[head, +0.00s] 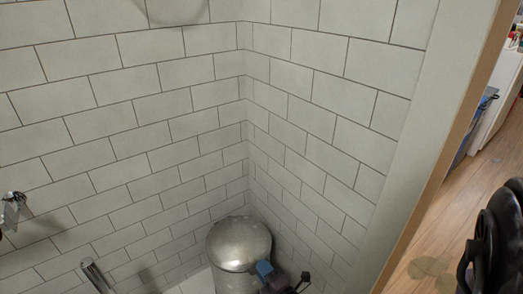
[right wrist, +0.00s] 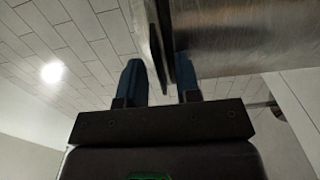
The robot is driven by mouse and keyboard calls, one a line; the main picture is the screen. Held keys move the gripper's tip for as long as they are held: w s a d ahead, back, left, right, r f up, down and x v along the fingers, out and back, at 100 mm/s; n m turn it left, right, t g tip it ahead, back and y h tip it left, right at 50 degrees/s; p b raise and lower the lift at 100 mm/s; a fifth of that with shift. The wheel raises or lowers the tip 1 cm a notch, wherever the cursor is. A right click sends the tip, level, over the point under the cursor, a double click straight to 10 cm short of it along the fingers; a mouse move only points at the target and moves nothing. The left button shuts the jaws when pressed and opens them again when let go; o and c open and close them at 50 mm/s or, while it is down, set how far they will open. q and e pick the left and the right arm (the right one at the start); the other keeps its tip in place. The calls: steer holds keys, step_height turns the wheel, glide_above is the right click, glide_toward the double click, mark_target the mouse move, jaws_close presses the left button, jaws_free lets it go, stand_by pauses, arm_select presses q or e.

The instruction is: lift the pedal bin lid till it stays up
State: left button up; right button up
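The metal pedal bin (head: 236,280) stands in the tiled corner, its domed lid (head: 238,238) on top and looking down or nearly so. In the right wrist view the bin body (right wrist: 250,45) lies sideways, and the lid (right wrist: 148,40) is seen edge-on at its left end, with a dark line between them. My right gripper (head: 268,273) is at the bin's right front, near the lid's rim. In the wrist view its two blue fingers (right wrist: 160,88) stand apart, with the lid's edge between or just beyond their tips; contact is unclear. My left gripper is not in view.
White tiled walls (head: 130,130) close in behind and to the right of the bin. A metal cylinder (head: 95,275) stands to its left, and a metal fitting (head: 12,212) is on the left wall. A door frame (head: 440,150) and wooden floor (head: 440,230) are at right.

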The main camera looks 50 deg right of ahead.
steer(key=shift+w, duration=0.15)
steer(key=shift+c, duration=0.3)
steer(key=c, duration=0.5)
jaws_close()
steer(key=shift+r, duration=0.15)
